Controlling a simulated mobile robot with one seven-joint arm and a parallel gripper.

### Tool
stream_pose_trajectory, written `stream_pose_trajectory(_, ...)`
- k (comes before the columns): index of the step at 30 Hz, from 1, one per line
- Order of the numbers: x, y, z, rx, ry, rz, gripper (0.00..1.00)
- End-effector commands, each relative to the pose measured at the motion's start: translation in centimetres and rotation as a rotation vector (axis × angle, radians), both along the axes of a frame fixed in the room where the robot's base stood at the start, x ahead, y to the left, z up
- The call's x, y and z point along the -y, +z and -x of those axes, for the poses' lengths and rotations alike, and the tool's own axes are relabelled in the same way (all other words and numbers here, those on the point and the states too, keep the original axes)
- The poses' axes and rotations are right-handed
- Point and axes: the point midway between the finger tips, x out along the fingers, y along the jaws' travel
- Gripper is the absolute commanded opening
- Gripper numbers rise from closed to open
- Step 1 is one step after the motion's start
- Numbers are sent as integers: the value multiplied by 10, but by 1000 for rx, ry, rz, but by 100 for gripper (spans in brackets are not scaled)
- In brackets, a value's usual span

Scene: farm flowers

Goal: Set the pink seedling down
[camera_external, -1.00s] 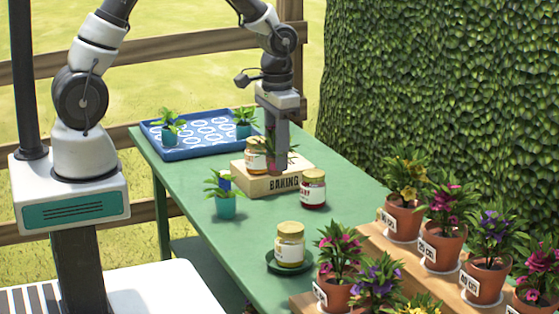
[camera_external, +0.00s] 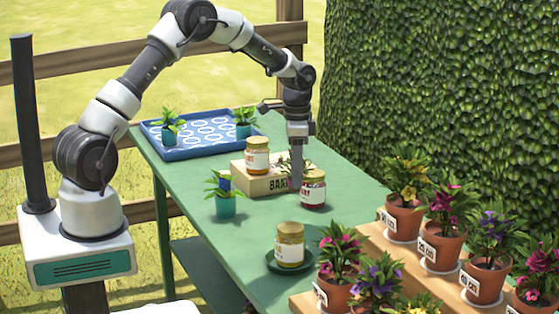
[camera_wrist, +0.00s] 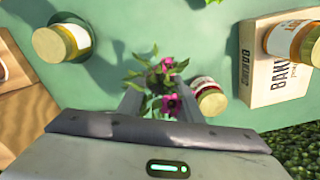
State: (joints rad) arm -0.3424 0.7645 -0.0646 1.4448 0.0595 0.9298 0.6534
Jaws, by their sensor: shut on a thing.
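My gripper (camera_external: 296,178) is shut on the pink seedling (camera_wrist: 163,88), with its fingers on either side of it in the wrist view. Pink blooms and green leaves show there; its pot is hidden. I cannot tell whether the seedling touches the green table (camera_external: 225,260). A blue tray (camera_external: 190,153) with white-ringed spots stands at the far left.
A jar (camera_external: 257,157) stands on the box. Another jar (camera_external: 290,245) sits on a green saucer (camera_external: 271,263). Several potted flowers stand on a wooden stand (camera_external: 372,240) at right.

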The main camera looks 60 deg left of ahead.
Motion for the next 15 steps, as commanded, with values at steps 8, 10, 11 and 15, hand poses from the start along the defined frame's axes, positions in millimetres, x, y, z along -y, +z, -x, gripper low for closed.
stream_pose_trajectory(8,-2,-51,0,-3,-7,1,10)
stream_pose_trajectory(10,-2,-57,-1,-1,-7,1,10)
stream_pose_trajectory(11,-2,-59,-1,-1,-6,1,10)
stream_pose_trajectory(15,-2,-71,0,-3,-6,1,10)
